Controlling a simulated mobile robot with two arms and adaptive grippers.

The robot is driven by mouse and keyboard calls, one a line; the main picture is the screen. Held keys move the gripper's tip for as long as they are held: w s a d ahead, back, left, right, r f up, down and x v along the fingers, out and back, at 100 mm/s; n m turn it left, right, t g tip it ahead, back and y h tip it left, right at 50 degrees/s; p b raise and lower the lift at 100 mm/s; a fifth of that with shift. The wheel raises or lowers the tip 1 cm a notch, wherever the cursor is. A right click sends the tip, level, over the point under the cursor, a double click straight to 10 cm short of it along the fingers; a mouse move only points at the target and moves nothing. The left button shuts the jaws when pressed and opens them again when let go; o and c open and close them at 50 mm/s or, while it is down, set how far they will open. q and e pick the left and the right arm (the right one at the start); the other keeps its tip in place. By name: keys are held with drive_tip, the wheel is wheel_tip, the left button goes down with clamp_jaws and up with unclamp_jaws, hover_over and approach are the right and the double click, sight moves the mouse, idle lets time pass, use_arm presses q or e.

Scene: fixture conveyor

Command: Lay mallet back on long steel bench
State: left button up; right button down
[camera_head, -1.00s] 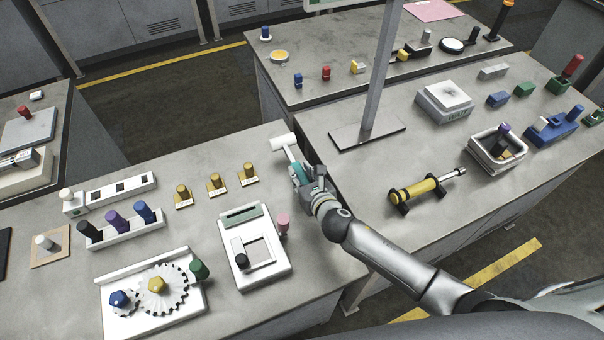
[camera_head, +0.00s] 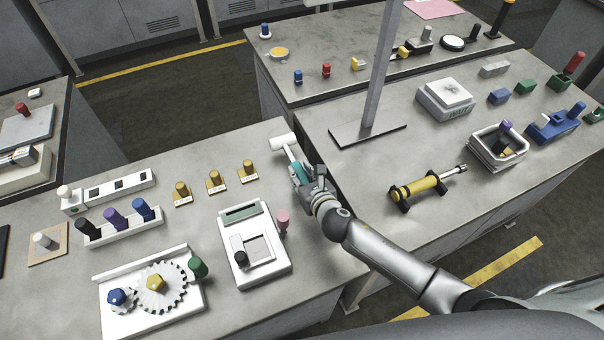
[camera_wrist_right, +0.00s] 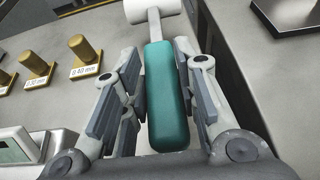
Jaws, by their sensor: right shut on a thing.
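The mallet has a white head (camera_head: 283,142) and a teal handle (camera_head: 299,172). My right gripper (camera_head: 305,178) is shut on the teal handle, near the right edge of the left-hand steel bench (camera_head: 220,160). In the right wrist view the teal handle (camera_wrist_right: 167,95) lies between the two fingers, and the white head (camera_wrist_right: 152,8) points away at the top. Whether the mallet touches the bench top is hard to tell. My left gripper is not in view.
Brass pegs with labels (camera_head: 215,182) stand left of the mallet. A white fixture with a frame (camera_head: 255,255) and a pink peg (camera_head: 283,222) are nearer me. A second bench with a post (camera_head: 375,80) and a yellow cylinder tool (camera_head: 420,188) lies to the right.

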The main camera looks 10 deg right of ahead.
drive_tip(key=shift+f+b, duration=1.05)
drive_tip(key=shift+f, duration=0.3)
drive_tip(key=shift+f, duration=0.15)
drive_tip(key=c, duration=1.2)
unclamp_jaws()
drive_tip(key=shift+o, duration=0.7)
drive_tip(key=shift+s, duration=0.1)
drive_tip(key=v, duration=1.2)
